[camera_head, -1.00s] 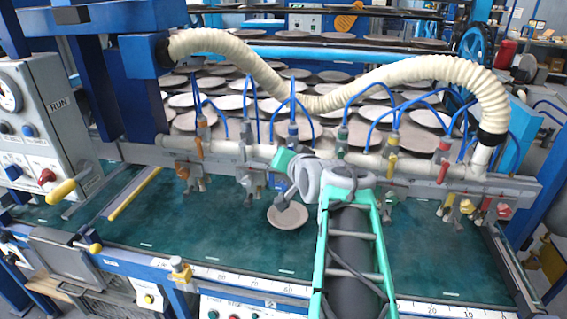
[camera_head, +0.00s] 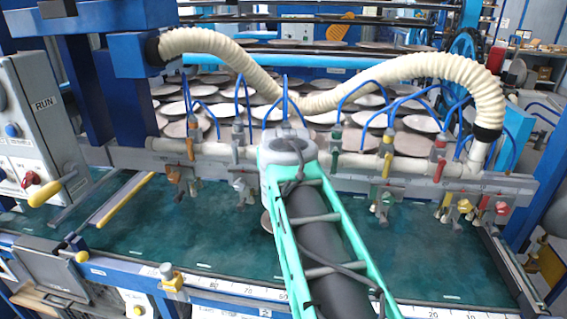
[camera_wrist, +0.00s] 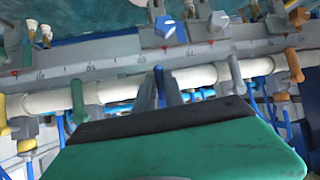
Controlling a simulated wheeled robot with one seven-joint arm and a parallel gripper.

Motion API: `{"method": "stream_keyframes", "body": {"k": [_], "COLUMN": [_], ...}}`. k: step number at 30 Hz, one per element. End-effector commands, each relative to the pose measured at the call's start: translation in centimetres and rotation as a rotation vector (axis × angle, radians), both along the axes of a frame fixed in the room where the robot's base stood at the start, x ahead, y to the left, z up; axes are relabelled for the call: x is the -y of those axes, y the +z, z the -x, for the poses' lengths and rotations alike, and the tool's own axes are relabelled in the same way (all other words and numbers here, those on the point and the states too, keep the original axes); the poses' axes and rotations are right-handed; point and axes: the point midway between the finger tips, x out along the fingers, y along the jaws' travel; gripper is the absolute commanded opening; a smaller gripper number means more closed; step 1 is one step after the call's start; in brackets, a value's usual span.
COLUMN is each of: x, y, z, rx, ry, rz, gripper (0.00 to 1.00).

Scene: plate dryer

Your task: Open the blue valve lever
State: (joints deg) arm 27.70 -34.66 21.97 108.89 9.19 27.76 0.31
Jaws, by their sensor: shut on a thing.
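The blue valve lever (camera_wrist: 158,84) stands in the middle of the wrist view, beside the cream pipe (camera_wrist: 205,77). My gripper (camera_wrist: 165,95) is at the lever and is shut on it, with the large green part of the hand filling the bottom of the view. In the head view my wrist and green arm hide the lever and the fingertips. How far the lever is turned is hard to tell.
A green lever (camera_wrist: 78,100) and a grey lever (camera_wrist: 235,76) flank the blue one. A blue knob (camera_wrist: 166,25) sits on the rail beyond the pipe. The thick cream hose (camera_head: 395,72) arches above the valves. The green mat (camera_head: 130,230) in front is mostly bare.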

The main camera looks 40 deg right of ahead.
Motion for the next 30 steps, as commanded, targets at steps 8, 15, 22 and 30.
{"method": "stream_keyframes", "body": {"k": [8,15,22,30], "x": [0.0,0.0,0.0,-0.9], "y": [-0.3,-0.2,-0.1,1.2], "z": [0.1,0.1,0.0,0.6], "rx": [-0.008,-0.006,-0.004,0.000], "ry": [0.000,-0.001,-0.001,-0.001], "rz": [-0.001,-0.001,0.000,0.002], "gripper": [0.00,0.27,0.35,0.35]}}
